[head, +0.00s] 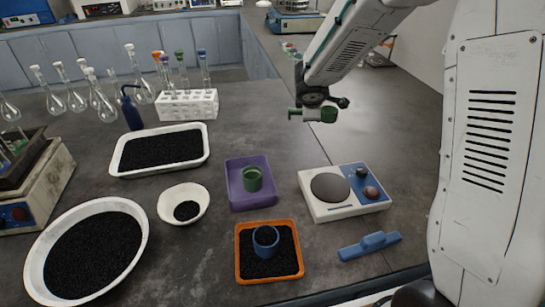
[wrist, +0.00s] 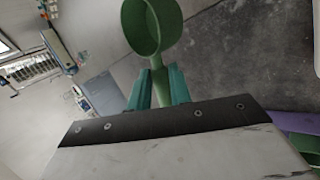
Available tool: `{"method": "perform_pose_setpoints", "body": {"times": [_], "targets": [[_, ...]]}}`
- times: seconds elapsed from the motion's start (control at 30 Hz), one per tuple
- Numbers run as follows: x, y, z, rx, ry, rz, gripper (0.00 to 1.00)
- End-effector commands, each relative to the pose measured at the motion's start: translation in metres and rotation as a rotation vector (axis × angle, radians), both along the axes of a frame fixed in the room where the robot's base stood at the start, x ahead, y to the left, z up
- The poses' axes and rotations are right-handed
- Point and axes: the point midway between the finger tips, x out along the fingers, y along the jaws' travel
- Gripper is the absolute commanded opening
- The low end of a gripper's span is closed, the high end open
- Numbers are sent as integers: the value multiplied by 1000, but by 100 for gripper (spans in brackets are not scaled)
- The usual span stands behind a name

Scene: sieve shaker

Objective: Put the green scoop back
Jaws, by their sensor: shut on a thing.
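The green scoop (head: 328,115) is in my gripper (wrist: 160,88), raised above the bench at the upper right of the head view. In the wrist view, the jaws are shut on its handle, and its round cup (wrist: 152,27) extends beyond the fingertips. The cup's inside is partly visible and looks empty. Another green cup-shaped thing (head: 252,179) stands in the purple tray (head: 236,198), below and left of my gripper and well apart from it. A corner of the purple tray also shows in the wrist view (wrist: 298,123).
An orange tray (head: 240,272) of black grains holds a blue cup (head: 266,246). A balance (head: 318,211) and blue brush-like thing (head: 370,246) are at right. A white tray (head: 119,170), bowls and flask rack (head: 187,105) are at left. Bench below my gripper is clear.

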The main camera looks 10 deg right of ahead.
Motion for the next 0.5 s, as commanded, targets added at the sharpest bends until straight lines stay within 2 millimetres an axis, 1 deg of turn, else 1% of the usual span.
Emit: {"method": "perform_pose_setpoints", "body": {"times": [0.03, 0.1, 0.17, 0.2, 0.27, 0.3, 0.4, 0.5], "targets": [[8, -1, -1, 0, 1, -95, 0], [14, -1, -3, 1, 1, -267, 0], [17, 2, -6, 0, 0, -425, 0], [16, 6, -8, 0, 0, -530, 0], [12, 13, -12, 0, -1, -685, 0], [8, 19, -14, 0, -2, -785, 0], [-6, 35, -20, 0, -3, -1006, 0], [-19, 50, -24, -1, -4, -1167, 0]]}}
